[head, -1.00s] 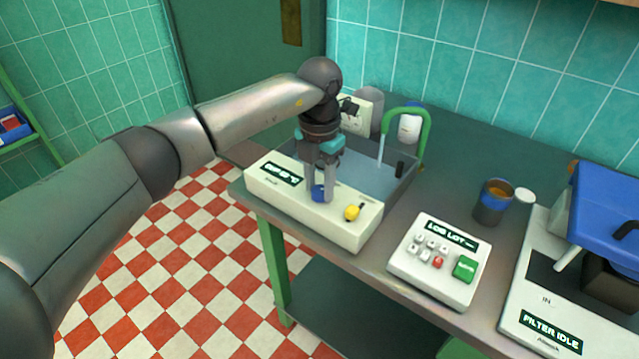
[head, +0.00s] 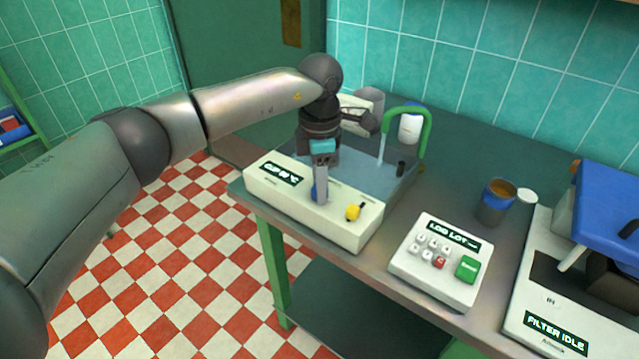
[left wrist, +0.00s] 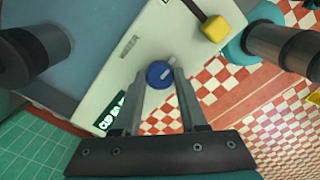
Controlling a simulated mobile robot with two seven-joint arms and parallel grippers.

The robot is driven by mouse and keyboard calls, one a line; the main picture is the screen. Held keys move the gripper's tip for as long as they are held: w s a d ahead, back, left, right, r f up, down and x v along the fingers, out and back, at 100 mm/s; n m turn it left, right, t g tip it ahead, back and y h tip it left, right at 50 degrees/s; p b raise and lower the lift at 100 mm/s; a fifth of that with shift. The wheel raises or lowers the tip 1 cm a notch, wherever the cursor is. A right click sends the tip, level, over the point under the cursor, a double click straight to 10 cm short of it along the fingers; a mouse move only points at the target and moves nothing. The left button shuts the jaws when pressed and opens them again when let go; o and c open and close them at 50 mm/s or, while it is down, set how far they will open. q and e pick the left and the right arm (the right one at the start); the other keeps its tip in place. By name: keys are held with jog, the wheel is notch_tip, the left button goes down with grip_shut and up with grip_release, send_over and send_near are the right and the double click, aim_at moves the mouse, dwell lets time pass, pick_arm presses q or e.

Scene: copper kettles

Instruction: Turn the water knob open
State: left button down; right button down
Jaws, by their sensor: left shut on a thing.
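The blue water knob (head: 315,192) is on the front panel of the white sink unit (head: 345,226). My left gripper (head: 321,196) points down over it, its fingers shut on the knob. In the left wrist view the round blue knob (left wrist: 159,74) lies between the tips of my left gripper (left wrist: 160,79). A yellow knob (head: 354,211) sits to the right on the same panel. A thin stream of water (head: 381,148) falls from the green tap (head: 408,109) into the basin. My right gripper is not in view.
A white button panel (head: 440,262) stands right of the sink unit. The grey counter (head: 455,185) is clear between tap and cup. A small dark display (head: 282,173) is on the sink panel.

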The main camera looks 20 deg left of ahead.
pick_arm(q)
jog(key=shift+r, duration=0.1)
dwell(0.3)
jog(key=shift+c, duration=2.2)
grip_release()
notch_tip(320, 180, up, 15)
jog(key=p, duration=0.1)
jog(key=shift+p, duration=0.4)
